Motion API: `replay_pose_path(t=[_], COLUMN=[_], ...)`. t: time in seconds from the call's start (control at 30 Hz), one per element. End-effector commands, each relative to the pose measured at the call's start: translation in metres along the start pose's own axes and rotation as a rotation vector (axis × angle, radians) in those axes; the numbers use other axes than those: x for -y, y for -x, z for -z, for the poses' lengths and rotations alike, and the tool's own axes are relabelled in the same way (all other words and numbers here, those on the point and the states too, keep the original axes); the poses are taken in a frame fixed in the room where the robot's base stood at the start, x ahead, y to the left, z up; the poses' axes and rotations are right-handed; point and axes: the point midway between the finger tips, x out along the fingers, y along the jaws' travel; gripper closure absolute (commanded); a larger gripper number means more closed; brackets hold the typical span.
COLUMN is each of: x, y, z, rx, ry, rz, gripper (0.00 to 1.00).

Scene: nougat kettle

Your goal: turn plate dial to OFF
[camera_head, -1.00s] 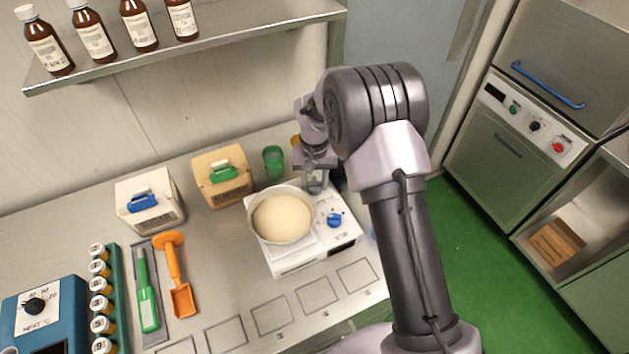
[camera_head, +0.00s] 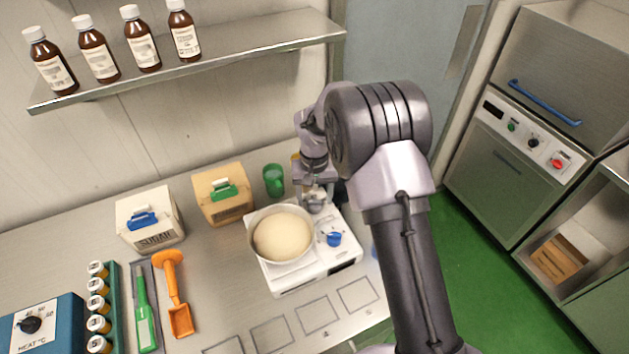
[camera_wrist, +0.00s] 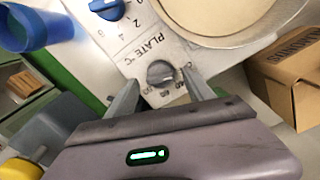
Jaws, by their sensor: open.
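The plate dial (camera_wrist: 162,73) is a grey knob on the white hot plate's front panel, under the printed words "PLATE °C" in the wrist view. Small numbers surround it; I cannot read an OFF mark or its exact setting. My gripper (camera_wrist: 160,78) is open, with one finger on each side of the knob; I cannot tell whether they touch it. In the head view my gripper (camera_head: 315,203) is at the right back of the hot plate (camera_head: 285,278) and hides the grey dial. A blue dial (camera_head: 333,239) is nearby, also in the wrist view (camera_wrist: 107,8).
A pan (camera_head: 282,259) of pale dough-like mass stands on the hot plate beside my gripper. A green cup (camera_head: 273,181) and a tan box (camera_head: 222,208) stand behind and left. A blue cup (camera_wrist: 32,28) shows in the wrist view. Empty outlined squares mark the front bench.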

Motion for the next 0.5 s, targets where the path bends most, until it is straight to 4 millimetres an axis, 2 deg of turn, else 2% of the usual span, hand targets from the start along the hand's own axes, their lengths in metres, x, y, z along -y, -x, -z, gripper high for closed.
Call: replay_pose_path(t=[0.1, 0.3, 0.4, 0.5], x=[0.000, 0.000, 0.000, 0.000], y=[0.041, 0.109, 0.133, 0.149], z=[0.001, 0.001, 0.000, 0.001], rx=[-0.006, -0.005, -0.003, -0.003], ry=[0.000, -0.001, -0.001, 0.000], rz=[0.002, 0.001, 0.002, 0.000], gripper=[0.39, 0.39, 0.39, 0.39])
